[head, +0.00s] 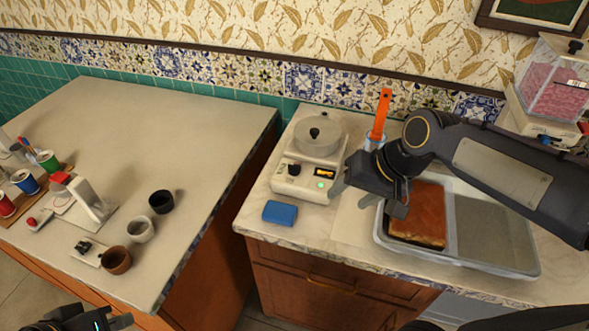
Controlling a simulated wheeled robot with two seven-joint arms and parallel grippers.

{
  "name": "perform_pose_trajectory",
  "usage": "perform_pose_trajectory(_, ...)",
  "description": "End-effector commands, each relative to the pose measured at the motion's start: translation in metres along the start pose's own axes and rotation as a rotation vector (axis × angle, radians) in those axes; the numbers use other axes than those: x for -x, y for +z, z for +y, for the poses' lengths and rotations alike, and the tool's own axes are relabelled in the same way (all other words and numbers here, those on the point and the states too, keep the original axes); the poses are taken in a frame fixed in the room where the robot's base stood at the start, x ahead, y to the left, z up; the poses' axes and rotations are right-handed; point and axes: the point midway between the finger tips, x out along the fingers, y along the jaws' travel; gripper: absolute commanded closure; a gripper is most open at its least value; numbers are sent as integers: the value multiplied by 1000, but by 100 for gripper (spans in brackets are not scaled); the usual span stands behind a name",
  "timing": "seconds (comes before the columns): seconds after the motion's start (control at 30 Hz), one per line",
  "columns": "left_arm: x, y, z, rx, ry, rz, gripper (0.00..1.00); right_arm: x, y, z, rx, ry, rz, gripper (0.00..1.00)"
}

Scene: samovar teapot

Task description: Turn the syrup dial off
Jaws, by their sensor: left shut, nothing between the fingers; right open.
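The white syrup warmer (306,178) stands at the back left of the right-hand counter, with a lidded pot (318,133) on top. Its black dial (294,169) is on the front face, beside a small lit orange display (324,172) and a green light (320,185). I cannot read the dial's setting. My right gripper (370,200) is open and empty, just right of the warmer and apart from the dial. My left gripper (120,321) is shut and empty at the bottom left, below the left counter's front edge, partly cut off by the frame.
A blue sponge-like block (279,212) lies in front of the warmer. An orange-handled tool (381,112) stands in a container behind my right gripper. A tray (460,262) with a brown cake (418,222) is at right. Several cups stand on the left counter (170,120); a gap separates the counters.

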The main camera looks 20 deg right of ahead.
Motion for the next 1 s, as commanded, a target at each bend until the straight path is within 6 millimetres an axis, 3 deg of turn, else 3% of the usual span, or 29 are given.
perform_pose_trajectory(0.03, -8, 4, -4, 0, 0, 0, 100, -23, -22, -6, -27, 49, -23, 45)
perform_pose_trajectory(0.2, -20, 10, -9, 0, 0, 1, 100, -75, -88, -32, -116, 245, 14, 45)
perform_pose_trajectory(0.4, -29, 15, -13, 0, 0, 0, 100, -114, -135, -75, -137, 426, 157, 45)
perform_pose_trajectory(0.53, -31, 16, -14, 0, 0, 1, 100, -124, -147, -95, -133, 478, 228, 45)
perform_pose_trajectory(0.63, -31, 16, -14, 0, 0, 1, 100, -129, -152, -99, -134, 493, 251, 45)
perform_pose_trajectory(1.0, -30, 15, -14, 0, 0, 1, 100, -175, -163, -73, -134, 497, 251, 45)
